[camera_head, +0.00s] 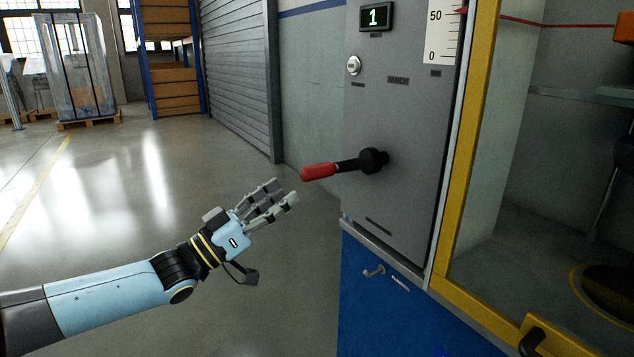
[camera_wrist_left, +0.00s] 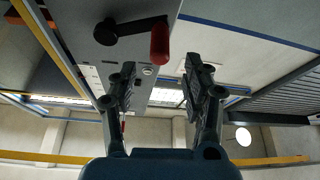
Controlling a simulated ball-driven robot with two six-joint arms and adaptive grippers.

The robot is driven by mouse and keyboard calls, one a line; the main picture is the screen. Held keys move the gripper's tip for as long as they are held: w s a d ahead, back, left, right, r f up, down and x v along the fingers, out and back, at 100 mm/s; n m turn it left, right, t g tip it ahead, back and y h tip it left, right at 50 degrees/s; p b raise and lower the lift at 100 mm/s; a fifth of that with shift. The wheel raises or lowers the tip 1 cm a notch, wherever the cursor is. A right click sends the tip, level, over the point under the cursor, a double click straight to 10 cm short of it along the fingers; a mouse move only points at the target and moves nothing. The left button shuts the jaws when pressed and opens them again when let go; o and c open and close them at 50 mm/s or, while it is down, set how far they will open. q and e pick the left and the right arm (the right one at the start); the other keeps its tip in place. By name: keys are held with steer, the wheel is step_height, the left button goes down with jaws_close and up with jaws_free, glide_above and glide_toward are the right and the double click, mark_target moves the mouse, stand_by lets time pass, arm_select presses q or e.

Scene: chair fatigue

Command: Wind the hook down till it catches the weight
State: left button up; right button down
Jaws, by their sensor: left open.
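The winch crank (camera_head: 374,160) sticks out from a grey panel, with its red handle (camera_head: 318,172) pointing left. My left gripper (camera_head: 278,199) is open and empty, a little below and to the left of the red handle, apart from it. In the left wrist view the red handle (camera_wrist_left: 160,44) shows beyond the open fingers (camera_wrist_left: 157,95), touching neither. A display on the panel (camera_head: 376,16) reads 1. A scale (camera_head: 441,32) marked 0 and 50 has a red pointer near its top. I cannot make out the hook or the weight. My right gripper is not in view.
A yellow-framed enclosure (camera_head: 463,150) stands right of the panel, with a dark round shape on its floor. The floor (camera_head: 150,180) to the left is clear.

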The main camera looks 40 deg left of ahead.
mark_target(302, 181)
arm_select(q)
steer(key=b+x, duration=0.1)
steer(key=x, duration=0.6)
steer(key=shift+w+d+b, duration=0.1)
steer(key=shift+w+b, duration=0.1)
steer(key=shift+b, duration=0.15)
steer(key=shift+w+d+r, duration=0.1)
steer(key=shift+w+r, duration=0.1)
steer(key=shift+w, duration=0.2)
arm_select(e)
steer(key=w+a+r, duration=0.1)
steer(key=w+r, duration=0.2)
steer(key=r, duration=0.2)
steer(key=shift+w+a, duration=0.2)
arm_select(q)
steer(key=shift+c, duration=0.3)
jaws_close()
